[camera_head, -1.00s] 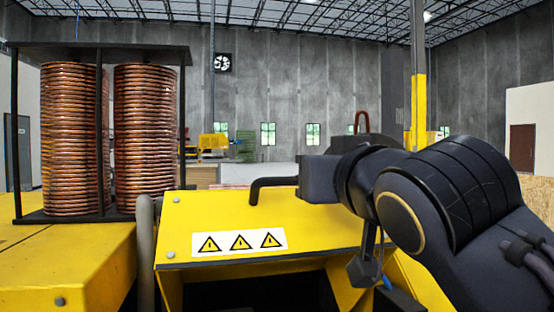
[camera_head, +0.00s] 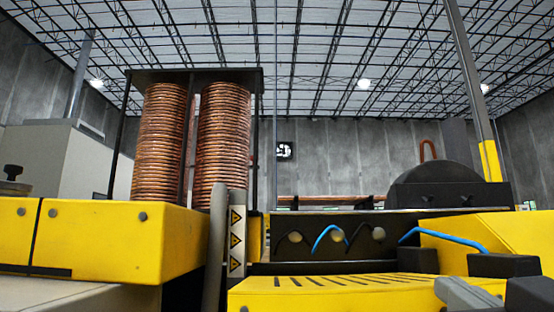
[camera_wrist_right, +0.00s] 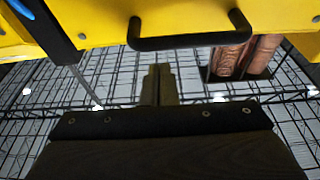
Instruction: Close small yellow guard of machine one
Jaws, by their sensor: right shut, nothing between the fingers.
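In the right wrist view a yellow panel (camera_wrist_right: 190,12) with a black bar handle (camera_wrist_right: 190,38) crosses the top. My right gripper (camera_wrist_right: 158,70) is shut and empty, its fingertips pointing at the handle with a visible gap. In the head view the right gripper (camera_head: 462,293) shows partly at the lower right, over the edge of a slotted yellow panel (camera_head: 330,296). A narrow strip with three warning signs (camera_head: 236,241) stands upright at the machine's middle. No handle shows in the head view, and I cannot tell which panel there is the guard. My left gripper is out of view.
Copper coils (camera_head: 222,140) stand in a black frame on a yellow housing (camera_head: 115,240) at left. A dark block with blue hoses (camera_head: 330,240) sits behind the slotted panel. A rounded black cover (camera_head: 435,185) is at the back right.

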